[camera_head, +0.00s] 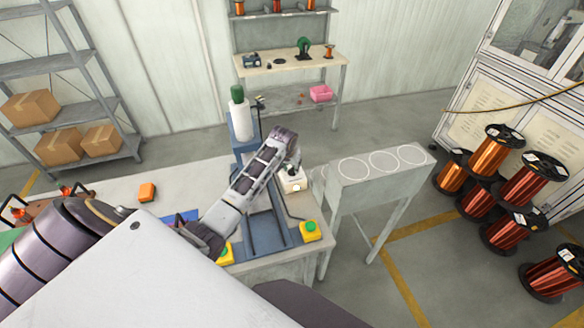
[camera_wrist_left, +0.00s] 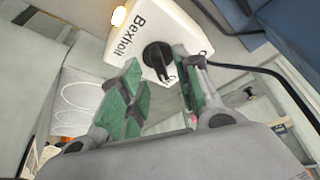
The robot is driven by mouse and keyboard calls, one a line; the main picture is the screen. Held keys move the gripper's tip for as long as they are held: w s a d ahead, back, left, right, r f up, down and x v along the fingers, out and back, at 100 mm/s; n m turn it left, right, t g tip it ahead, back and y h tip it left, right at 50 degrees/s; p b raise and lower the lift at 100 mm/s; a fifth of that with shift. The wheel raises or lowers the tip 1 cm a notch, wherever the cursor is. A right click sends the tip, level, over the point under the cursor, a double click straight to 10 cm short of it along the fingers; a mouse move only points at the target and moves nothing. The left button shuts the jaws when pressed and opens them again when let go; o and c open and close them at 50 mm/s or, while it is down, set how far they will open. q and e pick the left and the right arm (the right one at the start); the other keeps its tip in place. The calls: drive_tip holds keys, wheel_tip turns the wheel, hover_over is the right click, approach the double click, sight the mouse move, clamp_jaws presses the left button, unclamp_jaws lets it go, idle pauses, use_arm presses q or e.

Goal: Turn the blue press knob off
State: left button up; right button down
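The blue press (camera_head: 243,128) carries a white cylinder with a green top and stands at the back of the workbench. A white control box (camera_head: 291,182) sits at the bench's right side; in the left wrist view it (camera_wrist_left: 190,32) reads "Bexholl". A black knob (camera_wrist_left: 158,55) with a pointer is on its face, and a lit lamp (camera_wrist_left: 118,16) is near its edge. No blue knob shows. My left gripper (camera_wrist_left: 160,95) is open, its green-padded fingers apart on either side of the knob in the picture, with nothing between the pads. Contact cannot be told. My right gripper is out of view.
Two yellow boxes with green buttons stand at the bench front, one at right (camera_head: 310,231). A black cable (camera_wrist_left: 265,72) runs from the control box. A grey stand (camera_head: 372,180) with white rings is at right. Copper spools (camera_head: 500,190) stand on the floor.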

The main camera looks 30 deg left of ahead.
use_arm(q)
drive_tip(key=shift+x, duration=0.9)
clamp_jaws()
